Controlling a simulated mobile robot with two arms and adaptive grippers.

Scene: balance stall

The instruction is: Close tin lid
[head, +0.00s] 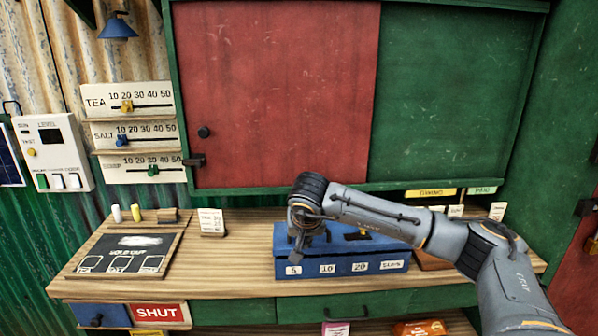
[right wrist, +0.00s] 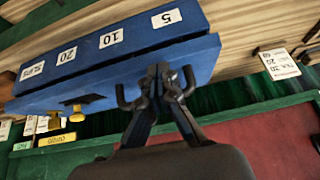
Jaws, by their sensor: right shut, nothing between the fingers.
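The blue tin (head: 340,268) stands on the wooden counter, with labels 5, 10, 20 and one more on its front. It also shows in the right wrist view (right wrist: 140,42). Its blue lid (head: 378,242) lies flat over the top, with a dark and yellow fitting on it, and I see no clear gap under it. My right gripper (head: 310,240) is shut and empty, pointing down at the left part of the lid. In the right wrist view the fingertips (right wrist: 158,74) are at the lid near its front edge; contact is hard to tell. My left gripper is not in view.
A chalkboard (head: 125,252) lies on the counter's left, with a small price card (head: 211,222) beside it. A red sliding panel (head: 275,100) and green shutter stand behind the counter. A brown box (head: 432,262) sits right of the tin, partly behind my arm.

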